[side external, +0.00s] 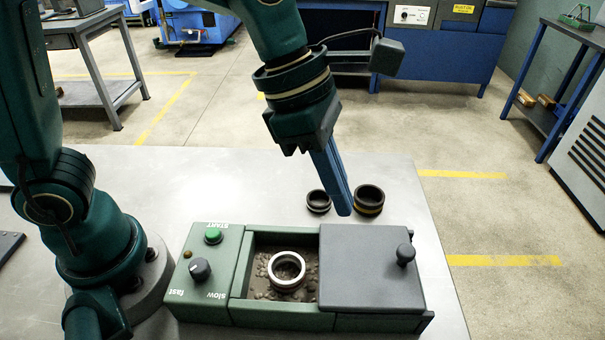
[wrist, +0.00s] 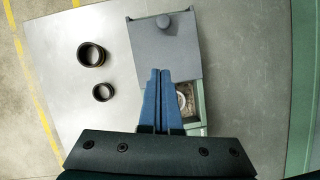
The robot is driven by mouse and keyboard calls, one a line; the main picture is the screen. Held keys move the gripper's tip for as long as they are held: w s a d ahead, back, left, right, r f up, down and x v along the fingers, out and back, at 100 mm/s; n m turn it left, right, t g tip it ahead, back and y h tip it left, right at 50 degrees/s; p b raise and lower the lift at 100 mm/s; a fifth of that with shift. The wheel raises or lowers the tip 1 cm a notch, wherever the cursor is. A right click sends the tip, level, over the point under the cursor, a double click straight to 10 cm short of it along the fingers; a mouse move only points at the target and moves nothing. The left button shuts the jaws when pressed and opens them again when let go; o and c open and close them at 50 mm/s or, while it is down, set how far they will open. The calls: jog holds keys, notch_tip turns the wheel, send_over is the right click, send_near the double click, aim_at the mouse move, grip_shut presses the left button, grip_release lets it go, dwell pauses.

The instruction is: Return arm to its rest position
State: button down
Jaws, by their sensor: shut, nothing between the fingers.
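My gripper (side external: 343,205) has long blue fingers. It hangs tilted above the table behind the ring grinder. In the wrist view my gripper (wrist: 160,74) has its two fingers together, with nothing held. The green grinder box (side external: 240,275) sits on the table, with its chamber partly open. A light metal ring (side external: 287,271) lies in the chamber among small stones. The ring shows partly in the wrist view (wrist: 182,99), next to the fingers. The grey sliding lid (side external: 365,270) with its round knob (side external: 405,254) covers the right part of the box.
Two dark rings, a smaller one (side external: 318,201) and a larger one (side external: 369,199), stand on the grey table (side external: 195,185) behind the box. The box has a green START button (side external: 213,235) and a black speed knob (side external: 200,268). The air above the table is mostly free.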

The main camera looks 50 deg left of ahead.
jog(key=s+a+r+t, duration=0.1)
jog(key=a+r+t, duration=0.1)
jog(key=a+r, duration=0.35)
jog(key=s+a+f+m+y, duration=0.2)
jog(key=s+a+m, duration=0.2)
jog(key=m, duration=0.8)
jog(key=s+a+f+m+t+y, duration=0.1)
jog(key=a+m, duration=0.4)
jog(key=m, duration=0.7)
jog(key=s+f, duration=0.1)
jog(key=s, duration=0.1)
jog(key=shift+s+a+f+y, duration=0.25)
jog(key=shift+s+f+y, duration=0.05)
jog(key=shift+s+y, duration=0.1)
